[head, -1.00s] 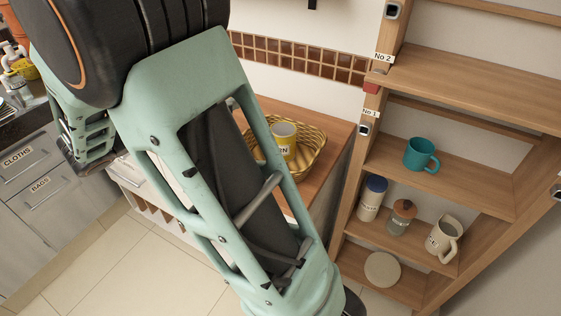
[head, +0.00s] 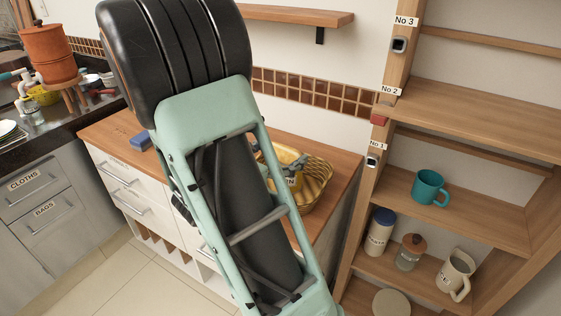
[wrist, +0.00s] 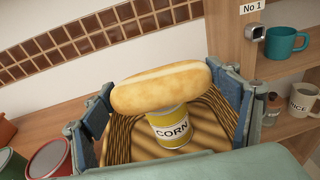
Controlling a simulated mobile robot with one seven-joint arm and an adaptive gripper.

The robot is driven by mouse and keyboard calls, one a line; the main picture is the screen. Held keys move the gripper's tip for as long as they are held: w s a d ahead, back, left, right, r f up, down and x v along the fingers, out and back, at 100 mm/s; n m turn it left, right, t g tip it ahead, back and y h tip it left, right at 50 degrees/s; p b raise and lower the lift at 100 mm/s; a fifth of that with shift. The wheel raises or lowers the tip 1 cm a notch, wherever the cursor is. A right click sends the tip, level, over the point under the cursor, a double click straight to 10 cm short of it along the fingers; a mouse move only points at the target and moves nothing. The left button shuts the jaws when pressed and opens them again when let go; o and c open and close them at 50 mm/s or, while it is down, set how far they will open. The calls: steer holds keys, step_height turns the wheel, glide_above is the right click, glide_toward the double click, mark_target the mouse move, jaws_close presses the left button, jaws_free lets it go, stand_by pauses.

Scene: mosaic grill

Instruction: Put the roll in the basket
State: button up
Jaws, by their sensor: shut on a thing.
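A long golden bread roll (wrist: 162,88) lies crosswise between the blue fingers of my gripper (wrist: 163,82) in the wrist view. My gripper is shut on it. The wicker basket (wrist: 225,115) is below and behind the roll, and a yellow CORN can (wrist: 172,128) stands in it. The roll overlaps the can's top in this view; its exact height above the basket is hard to judge. In the head view the basket (head: 320,190) sits on the wooden counter, partly hidden by my arm, which also hides most of my gripper and the roll.
A wooden shelf unit (head: 455,110) stands close to the right of the basket, with a teal mug (head: 428,187), jars and a RICE pitcher (head: 455,275). A blue block (head: 141,141) lies on the counter.

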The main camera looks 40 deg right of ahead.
mark_target(281, 164)
steer(key=shift+w+f, duration=0.1)
steer(key=shift+f, duration=1.15)
steer(key=shift+f+b, duration=0.6)
steer(key=shift+b, duration=0.05)
steer(key=o, duration=1.2)
steer(key=shift+c, duration=0.2)
steer(key=shift+r, duration=0.15)
steer(key=shift+r+p, duration=0.3)
steer(key=shift+p, duration=0.15)
steer(key=v, duration=1.2)
steer(key=shift+a+r, duration=0.15)
steer(key=shift+r, duration=0.05)
